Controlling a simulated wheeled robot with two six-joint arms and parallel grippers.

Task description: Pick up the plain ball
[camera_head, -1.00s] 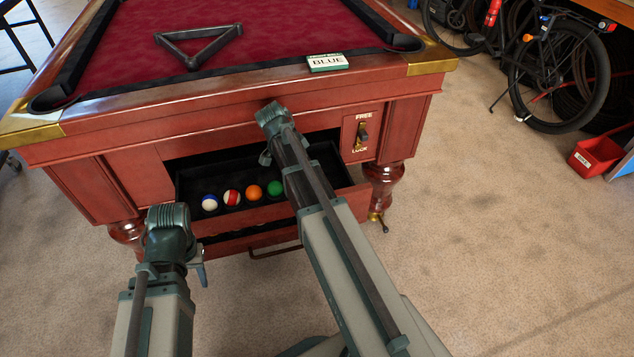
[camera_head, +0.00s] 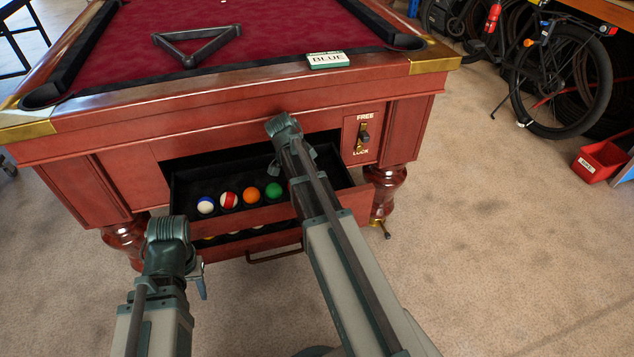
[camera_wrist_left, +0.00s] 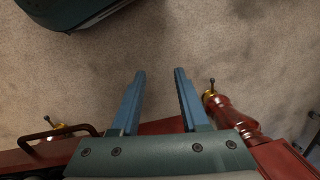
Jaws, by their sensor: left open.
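Several balls lie in a row in the open black-lined drawer (camera_head: 186,180) of the pool table: a white ball with a blue band (camera_head: 206,205), a red-and-white striped ball (camera_head: 229,200), an orange ball (camera_head: 250,195) and a green ball (camera_head: 273,190). The orange and green balls show no stripe. My left gripper (camera_head: 202,287) is low, in front of the drawer's left end; its open, empty jaws show in the left wrist view (camera_wrist_left: 160,72). My right gripper (camera_head: 279,168) is over the drawer by the green ball, mostly hidden behind its own arm.
The red-cloth pool table (camera_head: 270,30) carries a black triangle rack (camera_head: 198,45) and a card reading BLUE (camera_head: 328,61). A FREE/LOCK lever (camera_head: 363,137) is right of the drawer. A drawer handle (camera_head: 274,256) sticks out in front. Floor is clear to the right, before a red bin (camera_head: 600,162).

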